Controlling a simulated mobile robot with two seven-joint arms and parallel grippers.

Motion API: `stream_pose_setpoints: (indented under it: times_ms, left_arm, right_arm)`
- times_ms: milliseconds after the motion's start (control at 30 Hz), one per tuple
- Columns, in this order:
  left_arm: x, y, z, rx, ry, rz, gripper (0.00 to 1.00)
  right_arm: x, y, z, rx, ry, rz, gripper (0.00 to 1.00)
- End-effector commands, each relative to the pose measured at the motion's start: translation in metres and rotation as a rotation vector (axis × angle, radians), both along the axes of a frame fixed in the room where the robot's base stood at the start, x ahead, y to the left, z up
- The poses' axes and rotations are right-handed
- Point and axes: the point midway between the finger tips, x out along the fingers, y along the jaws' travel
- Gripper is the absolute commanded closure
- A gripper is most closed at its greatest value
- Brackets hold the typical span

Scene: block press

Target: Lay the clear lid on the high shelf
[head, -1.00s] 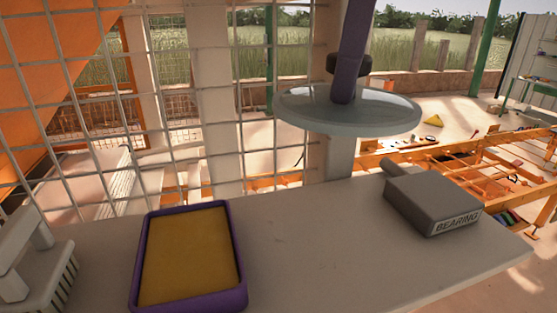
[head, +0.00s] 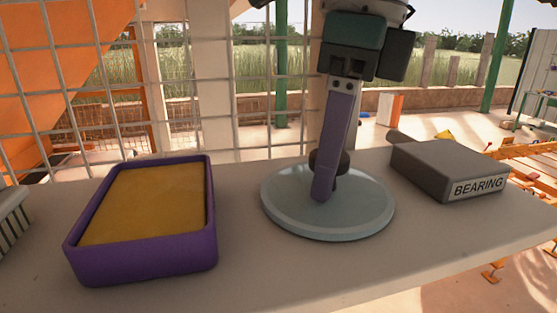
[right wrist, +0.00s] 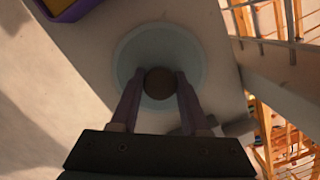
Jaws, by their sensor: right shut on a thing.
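The clear lid (head: 290,205) is a round, pale glassy disc with a dark knob in its middle. It is level, on or just above the shelf (head: 330,272), between the purple tray and the grey box; I cannot tell whether it touches. My right gripper (head: 324,190) comes down from above with purple fingers shut on the knob. In the right wrist view the fingers pinch the dark knob from both sides, with the lid (right wrist: 135,55) around it. My left gripper is in neither view.
A purple tray (head: 150,262) with a yellow filling stands left of the lid. A grey box (head: 440,165) marked BEARING lies close on the right. A white ribbed object (head: 10,225) is at the far left. A wire mesh (head: 100,90) rises behind the shelf.

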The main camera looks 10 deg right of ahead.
Motion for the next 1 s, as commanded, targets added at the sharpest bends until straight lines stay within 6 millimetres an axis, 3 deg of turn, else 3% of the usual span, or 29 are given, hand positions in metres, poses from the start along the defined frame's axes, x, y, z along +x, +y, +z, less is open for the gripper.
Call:
stream_pose_setpoints:
  times_ms: [233,267,500,833,1000]
  left_arm:
    - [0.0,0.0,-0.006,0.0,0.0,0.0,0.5]
    - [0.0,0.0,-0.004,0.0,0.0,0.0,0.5]
    - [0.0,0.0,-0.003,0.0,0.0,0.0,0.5]
    - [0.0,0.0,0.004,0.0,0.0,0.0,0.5]
    - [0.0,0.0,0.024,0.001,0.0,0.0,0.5]
  right_arm:
    - [0.0,0.0,-0.004,0.0,-0.001,0.0,1.0]
    - [0.0,0.0,-0.003,0.0,0.0,0.0,0.51]
    - [0.0,0.0,-0.002,0.0,0.0,-0.001,0.24]
    - [0.0,0.0,0.004,0.0,0.0,-0.001,0.24]
    - [-0.001,-0.004,0.037,0.0,-0.003,-0.002,0.24]
